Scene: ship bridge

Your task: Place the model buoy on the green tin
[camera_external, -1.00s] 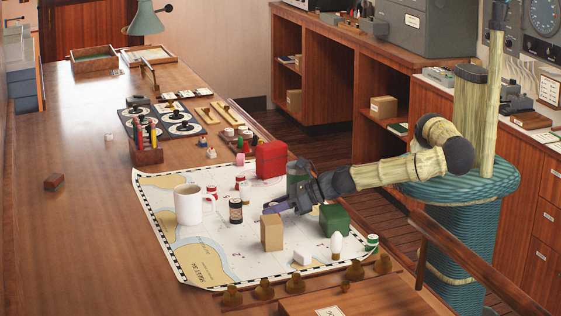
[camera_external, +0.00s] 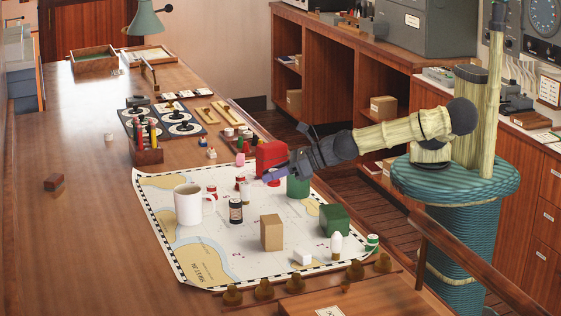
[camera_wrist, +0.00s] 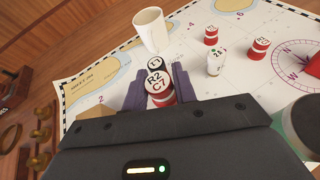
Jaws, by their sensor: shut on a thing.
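My gripper (camera_external: 267,178) is raised over the chart, left of a green cylinder (camera_external: 298,187). In the wrist view its two purple fingers (camera_wrist: 160,84) are shut on a red model buoy (camera_wrist: 161,93) with a white top marked "R2 C7". I cannot make out the held buoy in the external view. A green box (camera_external: 335,220) stands on the right of the chart, apart from the gripper. I cannot tell whether the box or the cylinder is the green tin.
A white mug (camera_external: 188,206), a black cylinder (camera_external: 236,211), a tan block (camera_external: 271,233) and small red and white pieces (camera_external: 246,193) stand on the chart. A red box (camera_external: 268,157) is behind the gripper. A white bulb-shaped piece (camera_external: 336,246) stands before the green box.

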